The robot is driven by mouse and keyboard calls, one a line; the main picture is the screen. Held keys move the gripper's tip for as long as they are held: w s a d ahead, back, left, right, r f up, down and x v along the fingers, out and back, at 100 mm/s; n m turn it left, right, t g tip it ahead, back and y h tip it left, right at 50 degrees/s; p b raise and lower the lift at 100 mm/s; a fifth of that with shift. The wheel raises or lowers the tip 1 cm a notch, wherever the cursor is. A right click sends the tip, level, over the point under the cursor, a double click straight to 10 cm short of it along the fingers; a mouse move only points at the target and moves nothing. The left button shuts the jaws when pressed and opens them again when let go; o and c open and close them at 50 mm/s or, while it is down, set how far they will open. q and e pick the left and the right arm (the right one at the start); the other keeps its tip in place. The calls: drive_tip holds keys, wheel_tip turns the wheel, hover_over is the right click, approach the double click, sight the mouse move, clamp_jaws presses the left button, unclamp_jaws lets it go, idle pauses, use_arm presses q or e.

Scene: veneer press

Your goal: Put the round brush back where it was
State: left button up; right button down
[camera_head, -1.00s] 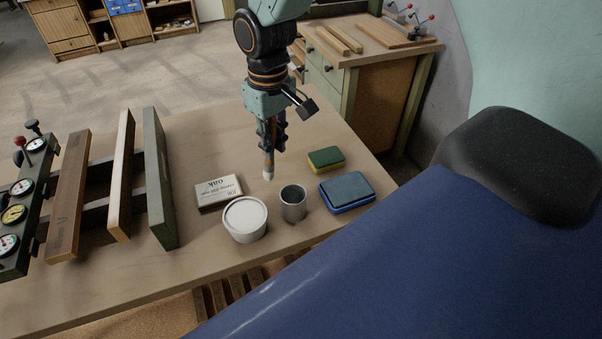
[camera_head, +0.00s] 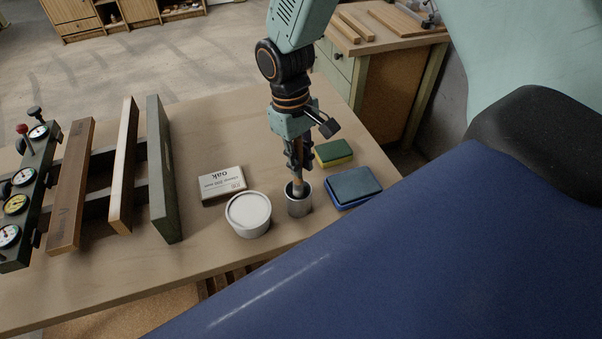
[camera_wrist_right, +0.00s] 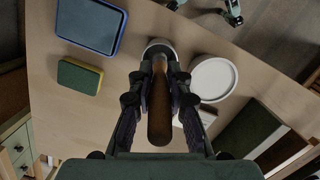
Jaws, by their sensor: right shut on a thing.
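The round brush (camera_head: 298,186) is upright in my right gripper (camera_head: 299,165), with its lower end at the mouth of the grey metal cup (camera_head: 299,207). In the right wrist view, the brush's brown wooden handle (camera_wrist_right: 160,105) runs between the fingers of the right gripper (camera_wrist_right: 160,90), which is shut on it. The cup's rim (camera_wrist_right: 155,45) shows behind the handle there. The bristle end is hidden inside or behind the cup rim. My left gripper is not in view.
A white lidded tub (camera_head: 248,213) stands close left of the cup. A labelled box (camera_head: 222,185) lies behind it. A yellow-green sponge (camera_head: 333,153) and a blue pad case (camera_head: 353,187) lie to the right. The press boards (camera_head: 160,170) stand at left. The table (camera_head: 205,130) is clear behind.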

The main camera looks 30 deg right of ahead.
sight(300, 181)
drive_tip(key=f, duration=0.3)
drive_tip(key=shift+w+d+f, duration=0.1)
drive_tip(key=shift+d+f, duration=0.05)
drive_tip(key=shift+d, duration=0.05)
drive_tip(key=shift+a+f, duration=0.35)
drive_tip(key=shift+f, duration=0.1)
drive_tip(key=shift+d+f, duration=0.15)
drive_tip(key=shift+d, duration=0.1)
drive_tip(key=c, duration=1.6)
unclamp_jaws()
drive_tip(key=shift+d+f, duration=0.1)
drive_tip(key=o, duration=0.3)
drive_tip(key=shift+a, duration=0.3)
drive_tip(key=shift+d, duration=0.1)
